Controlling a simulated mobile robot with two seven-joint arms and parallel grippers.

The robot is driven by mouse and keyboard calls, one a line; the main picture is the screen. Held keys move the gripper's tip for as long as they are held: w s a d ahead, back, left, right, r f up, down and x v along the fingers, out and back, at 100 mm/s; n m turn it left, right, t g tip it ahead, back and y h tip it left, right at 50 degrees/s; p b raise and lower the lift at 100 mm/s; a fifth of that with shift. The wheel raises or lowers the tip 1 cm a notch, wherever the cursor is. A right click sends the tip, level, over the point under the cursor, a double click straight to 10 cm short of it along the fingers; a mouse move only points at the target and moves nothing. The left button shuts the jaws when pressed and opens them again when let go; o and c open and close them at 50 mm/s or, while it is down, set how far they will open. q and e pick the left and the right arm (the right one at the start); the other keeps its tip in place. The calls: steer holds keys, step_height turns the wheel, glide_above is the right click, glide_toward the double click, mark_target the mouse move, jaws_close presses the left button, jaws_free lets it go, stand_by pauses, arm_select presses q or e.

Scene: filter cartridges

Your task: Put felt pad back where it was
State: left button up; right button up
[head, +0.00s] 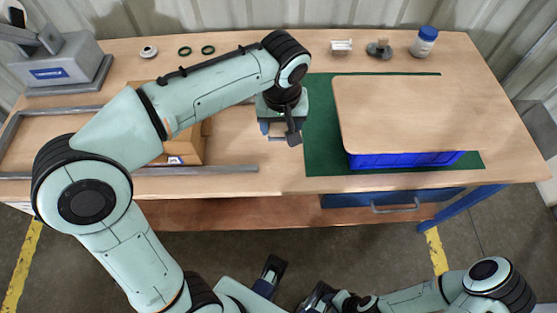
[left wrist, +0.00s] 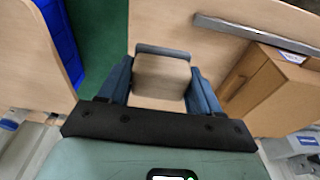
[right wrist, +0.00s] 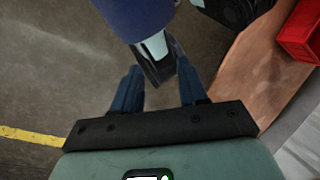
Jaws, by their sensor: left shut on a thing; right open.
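My left gripper (head: 280,128) is low over the wooden table, just left of the green mat. In the left wrist view its blue fingers (left wrist: 160,80) are closed on the two sides of a tan, square, flat piece (left wrist: 161,76) with a grey bar along its far edge. I take this piece for the felt pad, but cannot be sure. In the head view the arm and gripper mostly hide it. My right gripper (right wrist: 155,80) is open and empty, away from the table top, near dark blue and black parts.
A large wooden board (head: 410,110) covers a blue crate (head: 405,160) on the green mat (head: 318,130). Left are a wooden box (head: 190,150) and grey rails (head: 215,169). Green rings (head: 208,50), a bottle (head: 424,42) and small parts line the back. A red bin (right wrist: 300,30) shows below.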

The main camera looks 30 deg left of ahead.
mark_target(281, 138)
arm_select(q)
step_height(281, 138, down, 15)
steer(key=b, duration=0.3)
steer(key=shift+f, duration=0.1)
arm_select(e)
steer(key=f, duration=0.1)
steer(key=w+f, duration=0.1)
steer(key=shift+w+f+t, duration=0.15)
steer(key=shift+f+t, duration=0.15)
steer(key=shift+f, duration=0.05)
arm_select(q)
steer(key=shift+f, duration=0.2)
steer(key=o, duration=1)
arm_select(e)
steer(key=shift+f, duration=0.15)
arm_select(q)
steer(key=shift+r, duration=0.1)
